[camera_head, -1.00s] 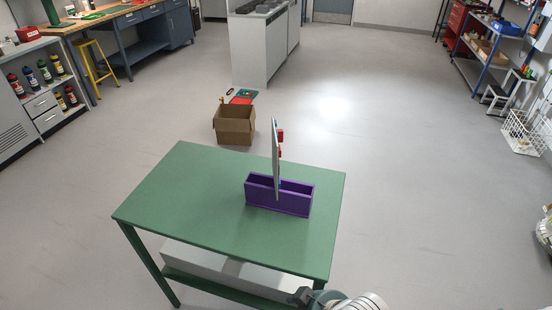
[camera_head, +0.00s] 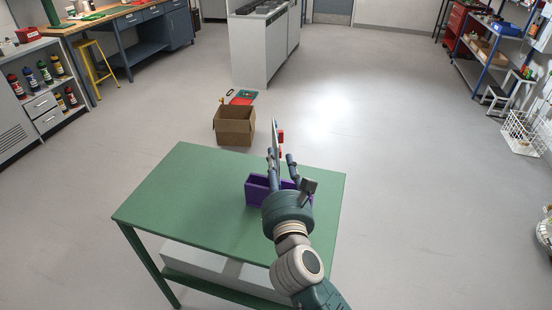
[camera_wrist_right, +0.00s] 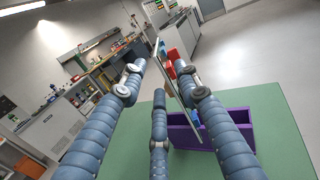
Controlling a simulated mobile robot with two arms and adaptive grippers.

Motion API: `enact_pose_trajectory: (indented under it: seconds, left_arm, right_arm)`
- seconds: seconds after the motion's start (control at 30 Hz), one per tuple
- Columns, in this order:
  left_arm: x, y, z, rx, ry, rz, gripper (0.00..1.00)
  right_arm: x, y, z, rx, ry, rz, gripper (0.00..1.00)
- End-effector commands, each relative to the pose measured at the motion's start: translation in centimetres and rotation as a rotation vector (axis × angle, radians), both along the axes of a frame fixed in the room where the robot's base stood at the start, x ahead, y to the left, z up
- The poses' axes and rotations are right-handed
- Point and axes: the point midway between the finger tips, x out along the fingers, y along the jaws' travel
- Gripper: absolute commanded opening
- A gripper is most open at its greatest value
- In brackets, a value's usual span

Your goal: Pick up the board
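The board (camera_head: 275,136) is a thin pale panel, seen nearly edge-on, with red parts on its right side. It stands upright in a purple holder (camera_head: 255,192) on a green table (camera_head: 180,195). My right gripper (camera_head: 281,156) is over the holder with its fingers spread around the board. In the right wrist view the board (camera_wrist_right: 171,80) passes between the open fingers (camera_wrist_right: 158,72), closer to the right finger, with red and blue parts showing. I cannot tell whether that finger touches it. The holder (camera_wrist_right: 182,137) is partly hidden by the fingers. My left gripper is not in view.
An open cardboard box (camera_head: 234,130) stands on the floor beyond the table. The table's left part is clear. A workbench (camera_head: 130,20) and yellow stool (camera_head: 95,65) are at the back left, and shelves (camera_head: 490,50) at the back right.

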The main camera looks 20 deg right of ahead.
Motion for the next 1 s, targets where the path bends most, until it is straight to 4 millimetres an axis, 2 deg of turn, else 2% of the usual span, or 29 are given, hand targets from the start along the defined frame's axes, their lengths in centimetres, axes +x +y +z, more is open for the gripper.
enact_pose_trajectory:
  seconds: [0.3, 0.53, 0.7, 0.8, 1.0]
  left_arm:
    - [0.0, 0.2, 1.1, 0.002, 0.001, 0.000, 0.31]
    - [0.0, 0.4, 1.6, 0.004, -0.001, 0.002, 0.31]
    - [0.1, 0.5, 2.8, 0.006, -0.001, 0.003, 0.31]
    - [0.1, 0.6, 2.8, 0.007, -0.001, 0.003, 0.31]
    - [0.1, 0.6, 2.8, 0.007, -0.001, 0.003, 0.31]
  right_arm:
    - [4.4, -1.0, -0.4, 0.029, 0.020, -0.008, 0.32]
    - [6.2, -1.4, -0.2, 0.028, 0.020, -0.008, 0.32]
    - [8.7, -1.9, 0.4, 0.025, 0.019, -0.009, 0.32]
    - [9.9, -2.1, 0.0, 0.027, 0.020, -0.008, 0.32]
    - [10.6, -2.2, -0.1, 0.028, 0.020, -0.007, 0.32]
